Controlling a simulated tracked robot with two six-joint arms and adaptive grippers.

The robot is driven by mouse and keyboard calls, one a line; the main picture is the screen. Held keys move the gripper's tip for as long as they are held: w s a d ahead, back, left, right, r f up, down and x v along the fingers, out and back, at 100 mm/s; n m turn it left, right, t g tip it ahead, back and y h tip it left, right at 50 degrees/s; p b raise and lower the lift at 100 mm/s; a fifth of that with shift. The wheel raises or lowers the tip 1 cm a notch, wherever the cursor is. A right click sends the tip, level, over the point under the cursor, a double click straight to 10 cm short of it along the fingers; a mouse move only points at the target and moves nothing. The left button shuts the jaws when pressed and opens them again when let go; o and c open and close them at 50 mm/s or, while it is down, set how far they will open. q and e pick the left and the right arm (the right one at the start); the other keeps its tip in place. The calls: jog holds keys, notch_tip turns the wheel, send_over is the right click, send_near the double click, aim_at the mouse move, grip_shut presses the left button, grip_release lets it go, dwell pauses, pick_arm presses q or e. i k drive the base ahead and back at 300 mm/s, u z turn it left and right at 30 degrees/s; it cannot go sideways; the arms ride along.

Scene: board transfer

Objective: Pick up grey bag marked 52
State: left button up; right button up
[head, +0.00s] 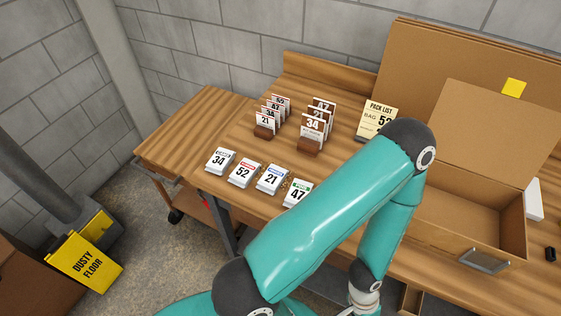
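A small pale bag marked 52 (243,173) with a red band lies on the wooden bench, in a front row between the bag marked 34 (219,161) and the bag marked 21 (271,179). The bag marked 47 (296,193) with a green band is at the right end of the row, close to my teal arm's edge in the picture. One teal arm of mine crosses the lower middle, and its wrist runs down to the bottom edge. No gripper fingers show in this view.
Two brown racks (264,132) (308,148) of numbered cards stand behind the bags. A pack list card (378,119) is partly hidden by my arm. An open cardboard box (467,212) is at right. A yellow dusty floor sign (85,262) stands at lower left.

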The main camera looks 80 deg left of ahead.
aim_at(247, 169)
jog(key=u, duration=0.1)
jog(key=k, duration=1.7)
jog(key=u, duration=0.5)
jog(key=i, duration=0.15)
jog(key=u, duration=1.55)
jog(key=i, duration=1.15)
jog(key=z, duration=0.05)
